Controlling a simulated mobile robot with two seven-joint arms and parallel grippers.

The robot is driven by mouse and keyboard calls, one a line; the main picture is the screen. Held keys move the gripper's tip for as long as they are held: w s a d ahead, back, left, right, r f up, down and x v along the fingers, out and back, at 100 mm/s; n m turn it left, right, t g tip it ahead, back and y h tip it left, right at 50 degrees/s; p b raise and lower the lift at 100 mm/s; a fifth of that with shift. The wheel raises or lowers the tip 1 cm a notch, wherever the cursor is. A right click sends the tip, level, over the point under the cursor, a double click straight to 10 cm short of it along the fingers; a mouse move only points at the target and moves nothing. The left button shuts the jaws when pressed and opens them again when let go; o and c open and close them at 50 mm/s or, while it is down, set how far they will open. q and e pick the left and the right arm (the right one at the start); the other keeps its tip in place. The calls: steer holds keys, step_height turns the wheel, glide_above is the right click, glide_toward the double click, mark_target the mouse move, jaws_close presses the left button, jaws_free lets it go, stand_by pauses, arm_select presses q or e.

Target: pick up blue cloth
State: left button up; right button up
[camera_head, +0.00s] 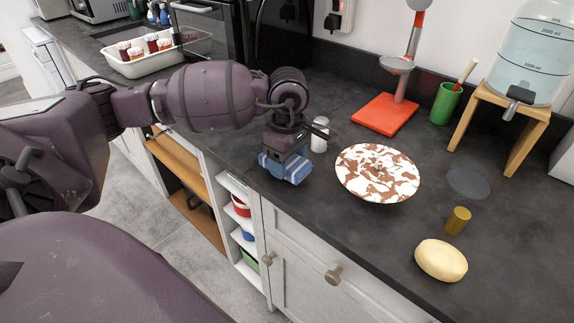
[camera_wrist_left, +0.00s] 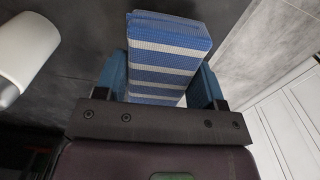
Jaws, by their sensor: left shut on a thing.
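The blue cloth (camera_head: 285,168) is a folded, blue-and-white striped block near the counter's front edge in the head view. My left gripper (camera_head: 286,160) comes down over it from above and is shut on it. In the left wrist view the cloth (camera_wrist_left: 168,55) sits between the two blue fingers of my left gripper (camera_wrist_left: 163,85). The head view does not clearly show whether the cloth touches the counter. My right gripper is not in view.
A white cylinder (camera_head: 319,135) stands close beside the gripper. A brown-and-white plate (camera_head: 377,173) lies to the right. A red stand (camera_head: 386,114), green cup (camera_head: 446,103), brass cylinder (camera_head: 457,220) and yellow oval object (camera_head: 441,260) are further right. The dark counter (camera_head: 335,225) is clear in front of the plate.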

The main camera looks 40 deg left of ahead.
arm_select(q)
step_height(320, 180, up, 18)
steer(key=p, duration=0.1)
stand_by(0.4)
